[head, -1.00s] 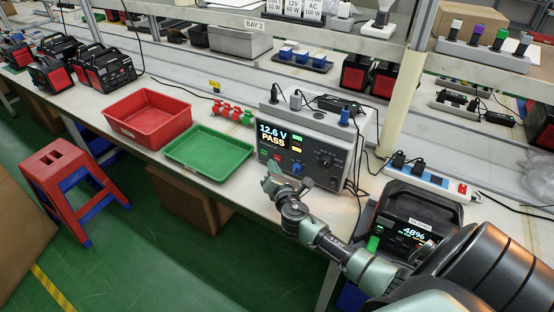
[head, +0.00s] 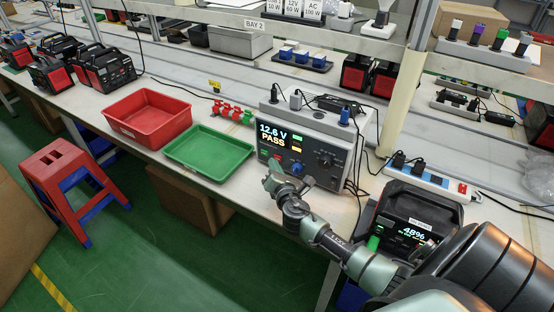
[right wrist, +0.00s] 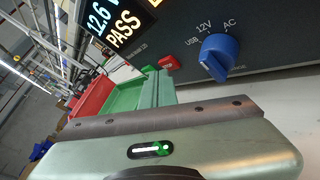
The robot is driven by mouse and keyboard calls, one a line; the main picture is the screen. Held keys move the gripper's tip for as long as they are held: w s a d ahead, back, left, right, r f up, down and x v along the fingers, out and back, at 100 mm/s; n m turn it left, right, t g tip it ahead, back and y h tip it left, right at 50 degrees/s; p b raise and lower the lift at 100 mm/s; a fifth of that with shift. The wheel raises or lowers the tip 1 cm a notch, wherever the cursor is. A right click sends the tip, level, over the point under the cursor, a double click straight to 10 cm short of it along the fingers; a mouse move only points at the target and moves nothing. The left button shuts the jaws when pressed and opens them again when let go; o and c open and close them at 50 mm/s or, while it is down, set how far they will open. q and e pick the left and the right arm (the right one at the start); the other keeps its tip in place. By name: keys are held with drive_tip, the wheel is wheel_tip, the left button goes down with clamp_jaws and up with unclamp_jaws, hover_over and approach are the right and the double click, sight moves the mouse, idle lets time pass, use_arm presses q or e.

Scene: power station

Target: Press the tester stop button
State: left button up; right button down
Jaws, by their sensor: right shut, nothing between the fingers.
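The tester (head: 330,130) is a pale box with a dark front panel on the bench. Its screen (head: 271,134) reads 12.6 V PASS. A small red button sits low on the panel; it shows in the right wrist view (right wrist: 169,63), left of the blue selector knob (right wrist: 220,55). The blue knob also shows in the head view (head: 297,168). My right gripper (head: 275,181) is shut and empty, just in front of the panel's lower left part. In the right wrist view the button looks uncovered; I cannot see contact with it. My left gripper is out of view.
A green tray (head: 208,174) and a red bin (head: 147,133) stand left of the tester. A power station (head: 420,205) with a 48% display is to the right, near my right arm. A power strip (head: 425,178) and cables lie behind it.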

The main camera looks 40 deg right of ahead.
drive_tip(key=shift+w+d, duration=0.1)
drive_tip(key=shift+d, duration=0.15)
idle(0.4)
drive_tip(key=shift+a, duration=0.1)
drive_tip(key=shift+s+a, duration=0.25)
drive_tip(key=shift+a, duration=0.15)
drive_tip(key=shift+a, duration=0.1)
drive_tip(key=shift+s+a+p, duration=0.15)
drive_tip(key=shift+s+a, duration=0.25)
drive_tip(key=shift+a, duration=0.5)
drive_tip(key=shift+s+a+p, duration=0.2)
drive_tip(key=shift+s+a, duration=0.15)
drive_tip(key=shift+a, duration=0.55)
drive_tip(key=shift+s+a+p, duration=0.15)
drive_tip(key=shift+s+a, duration=0.25)
drive_tip(key=shift+a, duration=0.5)
